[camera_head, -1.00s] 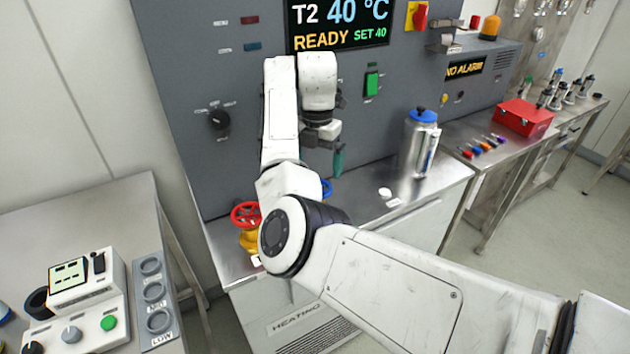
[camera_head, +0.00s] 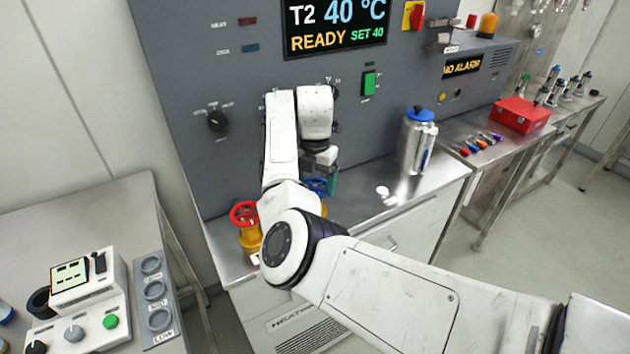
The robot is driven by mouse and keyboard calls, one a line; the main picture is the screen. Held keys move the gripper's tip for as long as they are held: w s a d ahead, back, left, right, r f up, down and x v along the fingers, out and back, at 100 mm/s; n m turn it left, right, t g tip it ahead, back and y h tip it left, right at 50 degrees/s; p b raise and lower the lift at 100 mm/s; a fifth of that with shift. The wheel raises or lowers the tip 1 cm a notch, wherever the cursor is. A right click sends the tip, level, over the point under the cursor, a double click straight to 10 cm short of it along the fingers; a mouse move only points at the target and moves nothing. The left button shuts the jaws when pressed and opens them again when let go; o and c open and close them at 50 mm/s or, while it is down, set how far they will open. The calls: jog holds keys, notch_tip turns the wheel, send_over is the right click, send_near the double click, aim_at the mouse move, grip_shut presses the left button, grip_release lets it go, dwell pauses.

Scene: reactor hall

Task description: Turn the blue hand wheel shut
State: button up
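The blue hand wheel (camera_head: 317,187) sits on a yellow valve body (camera_head: 324,208) on the steel bench, mostly hidden behind my arm. My gripper (camera_head: 332,184) points down at the wheel's right side, very close to it. Its teal fingers are partly hidden, and I cannot tell whether they touch the wheel or how far apart they are. The red hand wheel (camera_head: 244,213) stands on its own yellow valve to the left of my arm.
A silver bottle with a blue cap (camera_head: 417,140) stands on the bench to the right. A small white item (camera_head: 383,191) lies between. The grey panel with the T2 display (camera_head: 335,25) rises behind, reading 40 °C, READY. My forearm crosses the foreground.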

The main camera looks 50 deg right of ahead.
jog(key=c, duration=0.5)
jog(key=shift+r+m+p, duration=0.2)
jog(key=shift+m+p, duration=0.1)
jog(key=shift+p, duration=0.35)
